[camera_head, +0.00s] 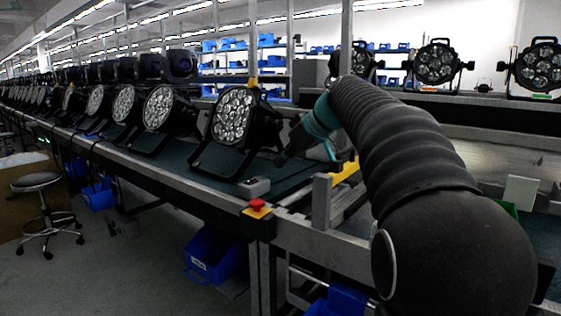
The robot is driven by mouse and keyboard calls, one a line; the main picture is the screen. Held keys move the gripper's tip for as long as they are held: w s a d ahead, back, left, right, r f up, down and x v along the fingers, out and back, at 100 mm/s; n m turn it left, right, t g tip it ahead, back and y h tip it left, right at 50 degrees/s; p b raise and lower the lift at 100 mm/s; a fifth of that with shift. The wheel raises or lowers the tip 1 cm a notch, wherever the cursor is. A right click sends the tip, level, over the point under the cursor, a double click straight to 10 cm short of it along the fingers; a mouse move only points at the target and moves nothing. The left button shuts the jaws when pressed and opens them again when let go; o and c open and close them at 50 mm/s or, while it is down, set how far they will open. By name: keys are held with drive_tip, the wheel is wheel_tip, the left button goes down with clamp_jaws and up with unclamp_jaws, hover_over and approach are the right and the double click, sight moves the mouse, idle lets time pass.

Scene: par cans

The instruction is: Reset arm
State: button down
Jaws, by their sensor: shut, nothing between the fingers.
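My arm comes in from the lower right, and its end reaches left over the near end of the line. My gripper (283,160) is dark, shut and empty. Its tip shows just right of the nearest par can (232,117), over the green belt (290,174); I cannot tell whether they touch. This par can stands upright on its bracket, its many-lens face turned to the left front. A second par can (160,107) and a third (124,104) stand behind it in a long row going back left.
A red emergency button (257,204) on a yellow base and a grey box (253,187) sit at the line's near edge. More par cans (436,63) stand on a rear bench at right. A blue bin (214,254) is below, a stool (40,200) at left. The left floor has free room.

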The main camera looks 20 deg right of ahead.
drive_tip(key=s+a+f+m+h, duration=0.1)
drive_tip(key=s+f+m, duration=0.1)
drive_tip(key=s+f, duration=0.5)
drive_tip(key=s+a+f+m+g+h, duration=0.1)
drive_tip(key=s+a+f+m+h, duration=0.1)
drive_tip(key=s+f, duration=0.6)
drive_tip(key=s+a+f+m+h, duration=0.2)
drive_tip(key=s+f, duration=0.6)
drive_tip(key=s, duration=1)
drive_tip(key=shift+s+a+f+m+g, duration=0.15)
drive_tip(key=shift+s+f+m+g, duration=0.1)
drive_tip(key=shift+s+m+g, duration=0.25)
drive_tip(key=shift+w, duration=0.15)
